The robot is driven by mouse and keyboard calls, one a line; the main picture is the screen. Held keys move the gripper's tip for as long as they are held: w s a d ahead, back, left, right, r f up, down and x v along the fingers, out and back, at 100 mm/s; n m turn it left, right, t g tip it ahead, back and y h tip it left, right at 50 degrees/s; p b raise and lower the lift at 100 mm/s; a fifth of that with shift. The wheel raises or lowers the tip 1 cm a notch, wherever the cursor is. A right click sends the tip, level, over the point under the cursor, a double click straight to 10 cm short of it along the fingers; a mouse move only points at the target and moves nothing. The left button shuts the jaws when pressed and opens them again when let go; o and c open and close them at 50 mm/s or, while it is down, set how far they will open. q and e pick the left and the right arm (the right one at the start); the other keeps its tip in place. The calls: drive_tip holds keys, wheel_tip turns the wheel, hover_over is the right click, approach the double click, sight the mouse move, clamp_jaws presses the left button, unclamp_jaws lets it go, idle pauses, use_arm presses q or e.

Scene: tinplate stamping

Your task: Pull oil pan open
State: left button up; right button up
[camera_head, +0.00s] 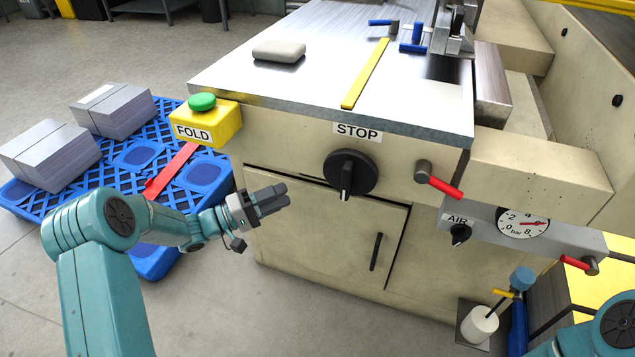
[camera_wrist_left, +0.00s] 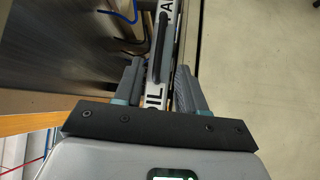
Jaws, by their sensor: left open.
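The oil pan front (camera_wrist_left: 153,96) shows in the left wrist view as a narrow pale strip with part of its lettering, "IL" and "A". A dark bar handle (camera_wrist_left: 160,48) runs along it and covers some letters. My left gripper (camera_wrist_left: 158,80) is open, with one finger on each side of the handle in the picture; whether they touch it I cannot tell. In the head view my left gripper (camera_head: 268,201) is in front of the machine's cabinet, below the FOLD button. The oil pan is not recognisable there. My right gripper is out of view.
The beige machine has a FOLD button (camera_head: 202,103), a black STOP knob (camera_head: 350,174) and a cabinet door (camera_head: 330,232) with a dark handle (camera_head: 376,252). A blue pallet (camera_head: 120,160) with sheet stacks stands left. A white pot (camera_head: 480,324) stands low at right. Floor in front is clear.

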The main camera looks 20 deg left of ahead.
use_arm(q)
drive_tip(key=b+x, duration=0.2)
drive_tip(key=x, duration=0.8)
drive_tip(key=shift+w+d, duration=0.2)
clamp_jaws()
